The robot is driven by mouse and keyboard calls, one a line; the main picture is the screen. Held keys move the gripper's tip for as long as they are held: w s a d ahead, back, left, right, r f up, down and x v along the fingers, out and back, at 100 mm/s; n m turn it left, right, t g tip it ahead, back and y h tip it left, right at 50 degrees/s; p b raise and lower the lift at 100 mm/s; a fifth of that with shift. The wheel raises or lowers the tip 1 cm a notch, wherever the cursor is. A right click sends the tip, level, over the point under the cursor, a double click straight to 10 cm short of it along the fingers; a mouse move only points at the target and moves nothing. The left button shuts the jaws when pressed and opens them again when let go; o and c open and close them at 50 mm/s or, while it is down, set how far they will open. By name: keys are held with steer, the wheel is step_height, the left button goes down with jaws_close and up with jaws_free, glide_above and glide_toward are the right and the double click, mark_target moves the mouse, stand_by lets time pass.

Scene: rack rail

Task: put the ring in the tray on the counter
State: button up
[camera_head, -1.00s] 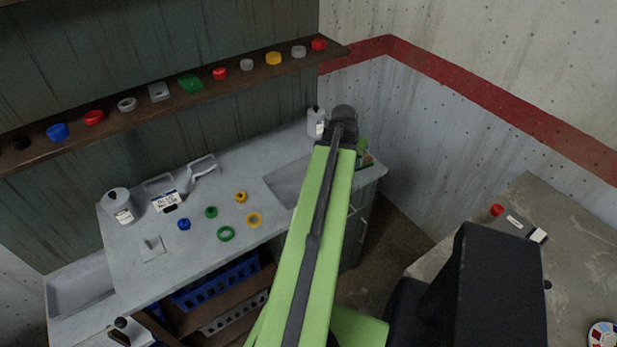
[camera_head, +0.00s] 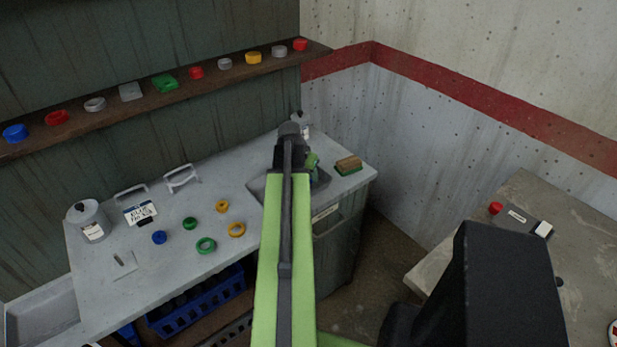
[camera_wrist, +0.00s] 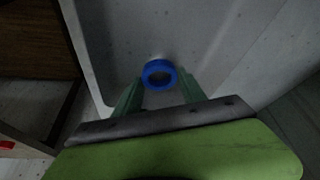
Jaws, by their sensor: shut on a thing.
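My gripper (camera_wrist: 158,86) is shut on a blue ring (camera_wrist: 159,73), which shows between its green fingertips in the wrist view. A grey tray (camera_wrist: 103,72) with raised walls lies below the ring. The ring appears inside the tray's outline; I cannot tell whether it touches the floor of the tray. In the head view the grey tray (camera_head: 257,187) is in the right part of the counter (camera_head: 130,262). My arm hides much of the tray, and the held ring is not visible there. The green fingers (camera_head: 313,168) show just right of my wrist.
Several loose rings, including a blue one (camera_head: 159,237) and a green one (camera_head: 206,245), lie on the counter left of my arm. A brown and green block (camera_head: 348,165) sits right of the tray. A white bottle (camera_head: 304,126) stands behind. A shelf (camera_head: 140,105) runs above.

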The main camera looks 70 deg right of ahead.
steer(key=shift+f, duration=0.4)
steer(key=o, duration=1.4)
steer(key=shift+c, duration=0.2)
steer(key=shift+r, duration=0.1)
steer(key=p+v, duration=1.1)
steer(key=v, duration=0.1)
steer(key=shift+r+p, duration=0.2)
steer(key=shift+p, duration=0.15)
steer(key=shift+d, duration=0.1)
